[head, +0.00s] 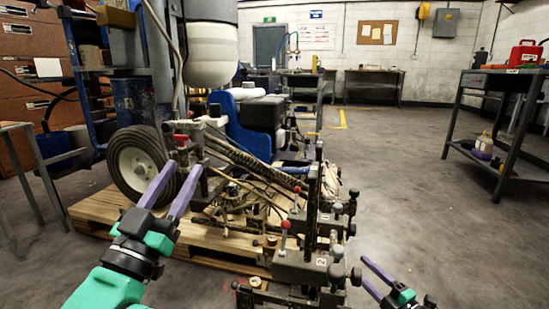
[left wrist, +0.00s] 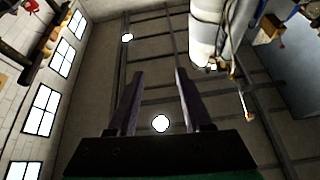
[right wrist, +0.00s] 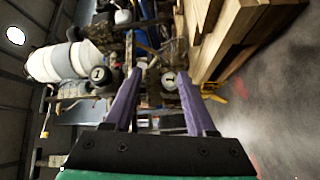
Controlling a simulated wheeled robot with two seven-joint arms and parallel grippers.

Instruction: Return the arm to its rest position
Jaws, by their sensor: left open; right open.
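My left gripper (head: 172,188) is open in the head view, with its purple fingers pointing up in front of the line striper's wheel. In the left wrist view its fingers (left wrist: 157,98) are apart with nothing between them, and the ceiling shows behind. My right gripper (head: 370,275) is low in the head view, right of the striper's front fittings. In the right wrist view its fingers (right wrist: 160,98) are spread and hold nothing. The line striper (head: 265,150) stands on a wooden pallet (head: 95,208). I cannot tell whether either gripper touches it.
A dark metal table (head: 482,80) with a red case (head: 525,53) stands at the right. A small grey table (head: 15,135) stands at the left. Open concrete floor (head: 420,190) lies right of the striper. Workbenches (head: 372,86) line the back wall.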

